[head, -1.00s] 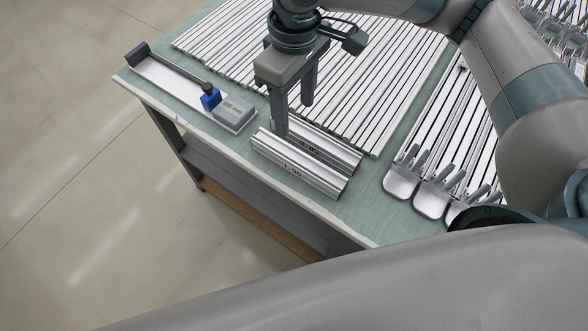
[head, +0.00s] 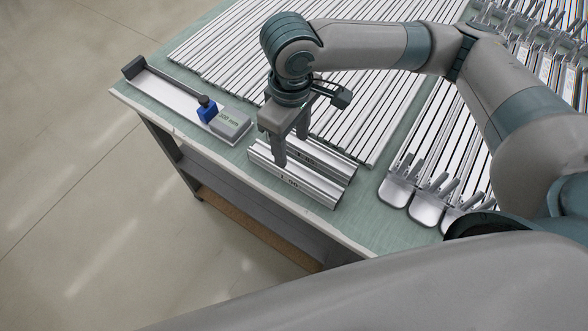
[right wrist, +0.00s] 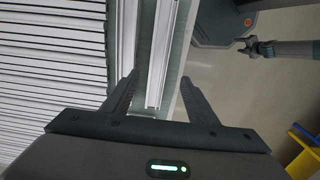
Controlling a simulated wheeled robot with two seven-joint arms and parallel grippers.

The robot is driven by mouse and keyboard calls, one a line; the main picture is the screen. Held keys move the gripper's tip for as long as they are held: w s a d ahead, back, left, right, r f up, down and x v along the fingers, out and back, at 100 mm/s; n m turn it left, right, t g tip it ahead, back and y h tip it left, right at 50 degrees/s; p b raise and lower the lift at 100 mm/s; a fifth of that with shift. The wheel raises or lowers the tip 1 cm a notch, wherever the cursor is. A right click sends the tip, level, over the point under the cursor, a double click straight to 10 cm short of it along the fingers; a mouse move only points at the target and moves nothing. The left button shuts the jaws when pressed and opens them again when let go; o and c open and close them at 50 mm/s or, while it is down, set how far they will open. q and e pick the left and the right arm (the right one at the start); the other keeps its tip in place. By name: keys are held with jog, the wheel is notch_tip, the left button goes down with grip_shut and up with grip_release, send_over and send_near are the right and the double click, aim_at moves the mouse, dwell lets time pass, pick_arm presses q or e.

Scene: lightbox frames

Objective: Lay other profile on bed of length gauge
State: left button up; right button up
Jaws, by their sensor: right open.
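Two silver profiles lie side by side at the table's front edge, the front one (head: 300,184) labelled on its side, the rear one (head: 340,166) partly behind my gripper. My right gripper (head: 291,146) is open and low over this pair. In the right wrist view its fingers (right wrist: 159,98) stand either side of one profile (right wrist: 161,60), with no clear grip on it. The length gauge lies to the left, with a bare pale bed (head: 170,92), a dark end stop, a blue slider (head: 207,110) and a grey display block (head: 230,124). What seems my left gripper (right wrist: 262,48) is small in the right wrist view.
Many silver profiles (head: 400,35) lie in rows behind the pair. Several pieces with grey clamp-like ends (head: 425,207) stand at the right. The green tabletop (head: 355,215) is clear near the front edge.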

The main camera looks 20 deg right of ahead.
send_over(294, 168)
jog(key=shift+a+f+p, duration=0.15)
jog(key=shift+f, duration=0.95)
jog(key=shift+a+f+p, duration=0.1)
jog(key=shift+f+p, duration=0.05)
jog(key=shift+f, duration=0.95)
jog(key=shift+d+f+p, duration=0.15)
jog(key=shift+f+p, duration=0.25)
jog(key=shift+f, duration=0.2)
notch_tip(294, 168, down, 3)
jog(key=shift+d+f+p, duration=0.1)
jog(key=shift+p, duration=0.4)
jog(key=shift+f, duration=0.4)
grip_shut()
jog(key=shift+r, duration=0.15)
